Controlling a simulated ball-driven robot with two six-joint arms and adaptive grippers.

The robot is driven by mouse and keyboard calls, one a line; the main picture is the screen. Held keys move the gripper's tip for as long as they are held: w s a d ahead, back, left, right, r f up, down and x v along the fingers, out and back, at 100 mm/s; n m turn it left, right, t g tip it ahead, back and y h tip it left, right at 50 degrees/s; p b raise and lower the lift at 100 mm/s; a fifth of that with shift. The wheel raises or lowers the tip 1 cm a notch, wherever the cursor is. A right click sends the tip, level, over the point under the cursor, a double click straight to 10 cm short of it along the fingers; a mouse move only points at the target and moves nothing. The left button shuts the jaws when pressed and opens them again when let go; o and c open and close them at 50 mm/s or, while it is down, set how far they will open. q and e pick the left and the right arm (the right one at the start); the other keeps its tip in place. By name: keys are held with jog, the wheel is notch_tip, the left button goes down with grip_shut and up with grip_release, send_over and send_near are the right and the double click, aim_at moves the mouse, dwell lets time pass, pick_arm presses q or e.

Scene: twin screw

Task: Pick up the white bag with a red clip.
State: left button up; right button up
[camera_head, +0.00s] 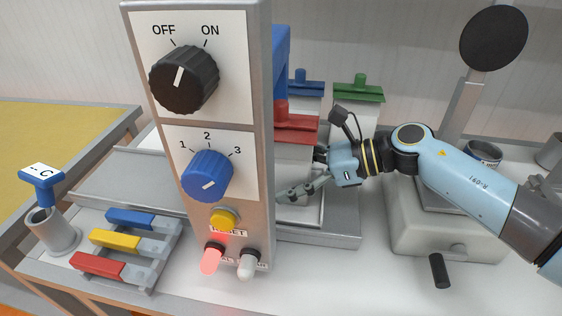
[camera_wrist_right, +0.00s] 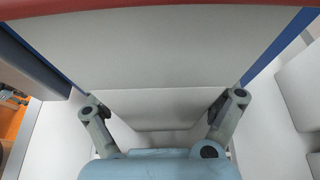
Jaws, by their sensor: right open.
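The white bag (camera_head: 293,153) has a red clip (camera_head: 295,125) along its top and stands partly behind the control panel. In the right wrist view the white bag (camera_wrist_right: 160,45) fills the upper middle, with the red clip (camera_wrist_right: 100,8) at the top edge. My right gripper (camera_head: 307,172) is open at the bag's lower front, and its spread fingers (camera_wrist_right: 160,106) show either side of the bag's lower part. I cannot tell whether they touch it. The bag's left side is hidden by the panel. My left gripper is not in view.
A control panel (camera_head: 259,120) with black and blue knobs stands close on the left. Bags with a blue clip (camera_head: 303,86) and a green clip (camera_head: 358,91) stand behind. A scale-like device (camera_head: 440,235) is at right. Colored handles (camera_head: 115,240) lie at left.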

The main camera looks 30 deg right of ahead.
jog(key=shift+c, duration=0.2)
jog(key=c, duration=1.3)
